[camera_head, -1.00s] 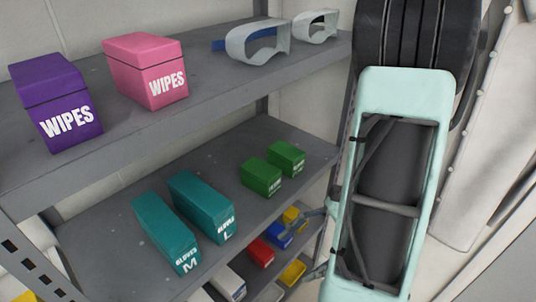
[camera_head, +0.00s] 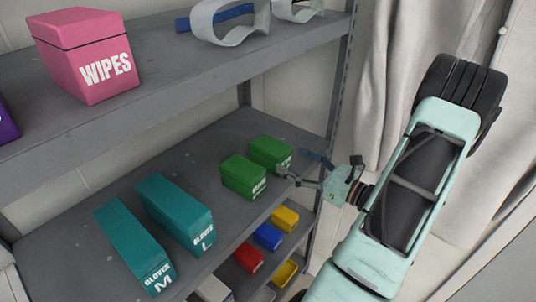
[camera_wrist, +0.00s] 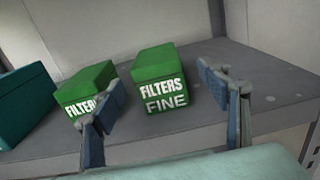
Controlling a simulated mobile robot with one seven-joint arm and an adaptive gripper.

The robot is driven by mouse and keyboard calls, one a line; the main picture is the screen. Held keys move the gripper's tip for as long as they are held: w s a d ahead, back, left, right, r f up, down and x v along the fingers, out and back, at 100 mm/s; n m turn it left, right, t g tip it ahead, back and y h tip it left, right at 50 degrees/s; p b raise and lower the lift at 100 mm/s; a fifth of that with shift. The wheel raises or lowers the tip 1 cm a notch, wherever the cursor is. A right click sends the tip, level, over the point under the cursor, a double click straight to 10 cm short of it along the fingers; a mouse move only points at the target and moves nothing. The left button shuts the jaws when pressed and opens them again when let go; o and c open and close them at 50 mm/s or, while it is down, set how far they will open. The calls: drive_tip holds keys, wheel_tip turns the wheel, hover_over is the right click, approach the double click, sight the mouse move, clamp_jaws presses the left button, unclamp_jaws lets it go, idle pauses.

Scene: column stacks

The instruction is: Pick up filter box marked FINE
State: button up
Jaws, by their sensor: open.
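In the wrist view, the green filter box marked FILTERS FINE (camera_wrist: 163,80) stands upright on the grey shelf, ahead of and between my two blue-padded fingers. A second green box, marked FILTERS (camera_wrist: 86,92), stands to its left, partly behind the left finger; any lower word on it is hidden. My gripper (camera_wrist: 157,92) is open and empty. In the head view, the right green box (camera_head: 270,152) and the left green box (camera_head: 244,177) stand at the right end of the middle shelf. My gripper (camera_head: 305,168) is just right of the right box.
Two teal glove boxes (camera_head: 175,212) stand left of the green boxes on the middle shelf (camera_head: 70,250). The upper shelf holds a pink wipes box (camera_head: 88,55) and goggles (camera_head: 228,22). A shelf post (camera_head: 335,90) rises near my arm.

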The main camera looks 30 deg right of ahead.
sight(271, 149)
drive_tip(key=p+x, duration=0.1)
drive_tip(key=x, duration=0.7)
drive_tip(key=shift+w+a+f, duration=0.15)
drive_tip(key=shift+a+f, duration=0.05)
drive_tip(key=c, duration=1.3)
drive_tip(key=shift+r, duration=0.1)
